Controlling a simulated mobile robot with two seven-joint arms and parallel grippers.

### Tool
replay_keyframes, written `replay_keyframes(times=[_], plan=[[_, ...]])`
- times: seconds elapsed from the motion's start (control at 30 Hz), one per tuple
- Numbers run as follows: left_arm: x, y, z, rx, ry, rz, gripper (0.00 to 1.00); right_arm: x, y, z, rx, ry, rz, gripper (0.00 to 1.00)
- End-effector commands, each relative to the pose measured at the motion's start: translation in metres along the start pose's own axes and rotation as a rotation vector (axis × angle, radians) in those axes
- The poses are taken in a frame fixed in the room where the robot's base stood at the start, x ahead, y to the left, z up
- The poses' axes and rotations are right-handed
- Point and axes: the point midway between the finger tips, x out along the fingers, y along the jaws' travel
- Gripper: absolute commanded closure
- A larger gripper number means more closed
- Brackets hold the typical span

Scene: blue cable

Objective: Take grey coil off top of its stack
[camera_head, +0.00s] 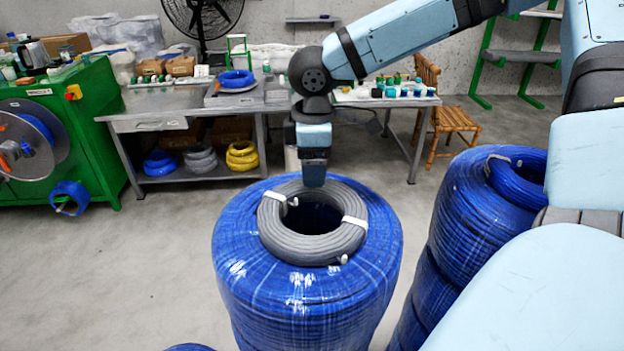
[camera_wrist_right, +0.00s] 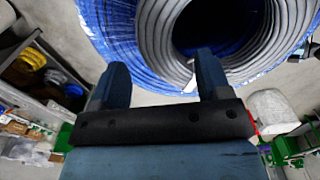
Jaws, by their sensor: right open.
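The grey coil (camera_head: 275,238) lies flat on top of a tall stack of blue cable coils (camera_head: 310,305) wrapped in clear film. White ties or tape hold it at several places. My right gripper (camera_head: 314,178) points down over the far rim of the grey coil. In the right wrist view the two fingers (camera_wrist_right: 160,82) are spread apart with nothing held between them, and the coil (camera_wrist_right: 155,30) and the stack (camera_wrist_right: 105,25) show beyond the fingertips. I cannot tell whether the right finger touches the coil. My left gripper is not in view.
Another blue stack (camera_head: 470,230) stands at the right, partly behind my arm. A metal workbench (camera_head: 160,103) with more coils on its lower shelf stands behind. A green machine (camera_head: 95,125) is at the left.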

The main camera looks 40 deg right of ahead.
Motion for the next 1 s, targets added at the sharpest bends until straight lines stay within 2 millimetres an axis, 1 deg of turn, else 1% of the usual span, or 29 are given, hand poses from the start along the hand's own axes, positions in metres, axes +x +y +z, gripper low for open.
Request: replay_keyframes(times=[0.17,0.3,0.43,0.53,0.73,0.77,0.8,0.87,0.9,0.97,1.0], plan=[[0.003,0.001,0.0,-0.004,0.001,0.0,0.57,0.014,0.001,-0.001,0.0,-0.003,-0.002,0.3],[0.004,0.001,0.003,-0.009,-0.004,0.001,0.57,0.036,0.004,-0.003,-0.001,-0.003,-0.002,0.3],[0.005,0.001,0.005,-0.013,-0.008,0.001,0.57,0.051,0.004,-0.004,-0.001,-0.001,0.0,0.3],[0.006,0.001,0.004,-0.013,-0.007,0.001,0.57,0.056,0.004,-0.004,-0.001,-0.001,0.0,0.3],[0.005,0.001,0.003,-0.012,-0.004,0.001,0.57,0.056,0.004,-0.004,-0.001,0.0,0.0,0.3],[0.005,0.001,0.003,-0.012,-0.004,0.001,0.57,0.056,0.004,-0.004,-0.001,0.0,0.0,0.34],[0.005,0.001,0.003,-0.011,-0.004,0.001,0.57,0.056,0.004,-0.004,-0.001,0.0,0.0,0.43],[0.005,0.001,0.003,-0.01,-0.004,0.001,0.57,0.056,0.004,-0.004,-0.001,0.0,0.0,0.57],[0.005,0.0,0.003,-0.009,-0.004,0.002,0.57,0.056,0.004,-0.004,-0.001,0.0,0.0,0.66],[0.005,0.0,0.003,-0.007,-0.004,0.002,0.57,0.056,0.004,-0.004,-0.001,0.0,0.0,0.8],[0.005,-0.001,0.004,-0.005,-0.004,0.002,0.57,0.056,0.004,-0.004,-0.001,0.0,0.0,0.89]])
